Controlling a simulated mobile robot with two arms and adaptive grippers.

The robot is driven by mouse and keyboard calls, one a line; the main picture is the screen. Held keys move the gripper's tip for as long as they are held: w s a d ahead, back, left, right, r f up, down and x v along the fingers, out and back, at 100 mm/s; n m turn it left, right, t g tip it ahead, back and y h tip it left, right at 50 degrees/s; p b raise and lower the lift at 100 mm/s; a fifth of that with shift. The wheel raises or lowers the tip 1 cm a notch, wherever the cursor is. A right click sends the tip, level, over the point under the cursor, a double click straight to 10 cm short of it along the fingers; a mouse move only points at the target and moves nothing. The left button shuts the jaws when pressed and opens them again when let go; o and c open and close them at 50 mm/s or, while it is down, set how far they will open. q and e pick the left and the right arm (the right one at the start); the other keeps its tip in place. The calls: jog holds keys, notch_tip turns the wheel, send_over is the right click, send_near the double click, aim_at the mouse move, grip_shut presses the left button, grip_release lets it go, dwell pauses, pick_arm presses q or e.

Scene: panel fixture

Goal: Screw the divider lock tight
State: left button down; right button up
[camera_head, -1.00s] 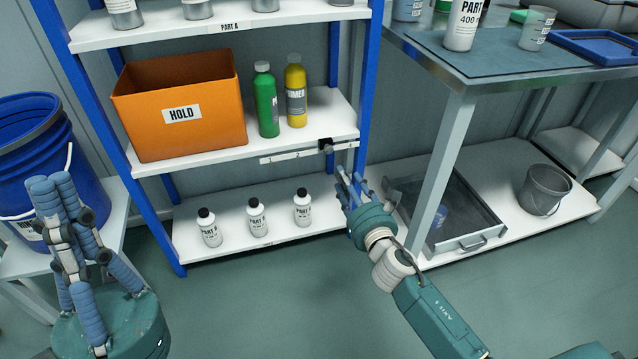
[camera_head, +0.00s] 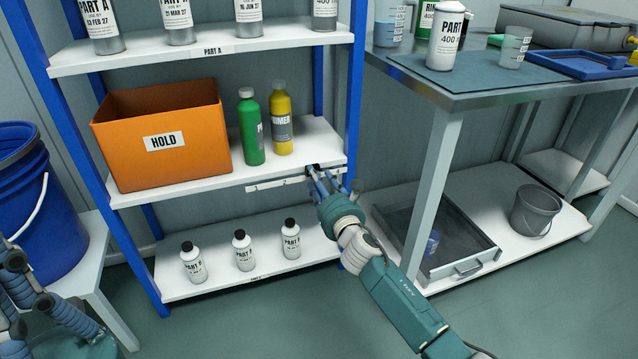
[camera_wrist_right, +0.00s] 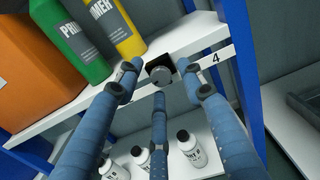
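The divider lock is a black block with a round grey knob (camera_wrist_right: 161,76), on the front edge of the middle shelf. In the head view the black part of the lock (camera_head: 312,168) shows just past my fingertips. My right gripper (camera_head: 328,182) reaches up to it from the lower right. In the right wrist view its three blue fingers (camera_wrist_right: 158,78) are spread around the knob, with gaps showing, so it looks open and not closed on it. My left gripper (camera_head: 18,285) is partly cut off at the lower left edge; its fingertips are unclear.
An orange HOLD box (camera_head: 165,143), a green bottle (camera_head: 251,128) and a yellow primer bottle (camera_head: 281,122) stand on the middle shelf (camera_head: 190,188). Three small white bottles stand on the lower shelf. A blue upright (camera_head: 357,90) is close beside my right gripper. A workbench stands right.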

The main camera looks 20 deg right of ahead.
grip_shut()
jog(key=shift+r+m, duration=0.15)
jog(key=shift+m, duration=0.15)
dwell(0.7)
